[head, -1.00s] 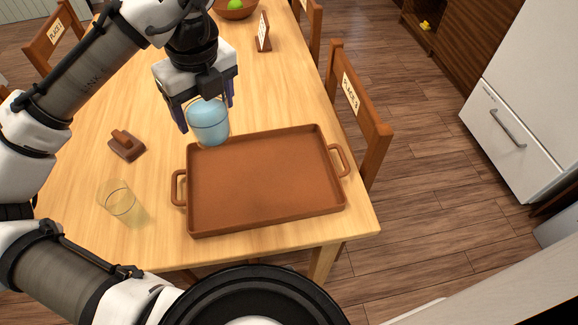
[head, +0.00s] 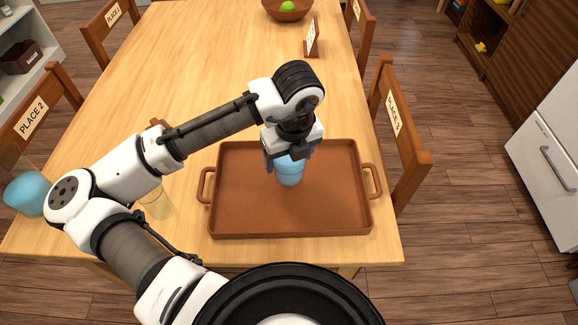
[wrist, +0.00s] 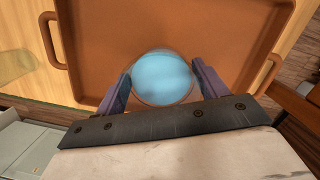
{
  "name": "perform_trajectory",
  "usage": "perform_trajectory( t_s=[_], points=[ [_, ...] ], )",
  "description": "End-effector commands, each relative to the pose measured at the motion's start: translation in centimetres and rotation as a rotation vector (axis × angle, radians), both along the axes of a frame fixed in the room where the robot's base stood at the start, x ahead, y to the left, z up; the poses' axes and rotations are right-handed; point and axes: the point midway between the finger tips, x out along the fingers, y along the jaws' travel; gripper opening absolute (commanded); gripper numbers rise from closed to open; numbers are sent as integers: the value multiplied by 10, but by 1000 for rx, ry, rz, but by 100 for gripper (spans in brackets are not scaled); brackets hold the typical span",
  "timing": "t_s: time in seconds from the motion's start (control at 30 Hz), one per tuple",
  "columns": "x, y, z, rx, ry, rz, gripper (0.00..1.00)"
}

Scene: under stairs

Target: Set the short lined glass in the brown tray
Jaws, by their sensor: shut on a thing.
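The short blue glass (head: 290,174) is between the two fingers of my gripper (head: 290,161). Its rim looks clear, and the lines on it are hard to make out. The brown tray (head: 240,218) lies on the table with a handle at each side. The glass is upright over the middle of the tray; I cannot tell if its base touches it. In the wrist view the fingers of my gripper (wrist: 161,75) are shut on opposite sides of the glass (wrist: 161,88), with the tray floor (wrist: 100,40) around it.
A yellowish glass (head: 158,206) stands left of the tray, partly hidden by my arm. Another blue glass (head: 27,194) is at the table's left edge. A sign (head: 312,38) and a bowl (head: 287,10) are farther back. A chair (head: 395,130) stands at the right.

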Motion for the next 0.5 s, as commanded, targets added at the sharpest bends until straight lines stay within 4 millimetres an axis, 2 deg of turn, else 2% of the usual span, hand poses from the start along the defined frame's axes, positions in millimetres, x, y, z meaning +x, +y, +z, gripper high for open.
perform_trajectory(
  t_s=[0.33, 0.5],
  points=[
    [0, 0, -36, 0, 0, 1, 25],
    [0, 0, -41, -1, -3, 0, 25]
  ],
)
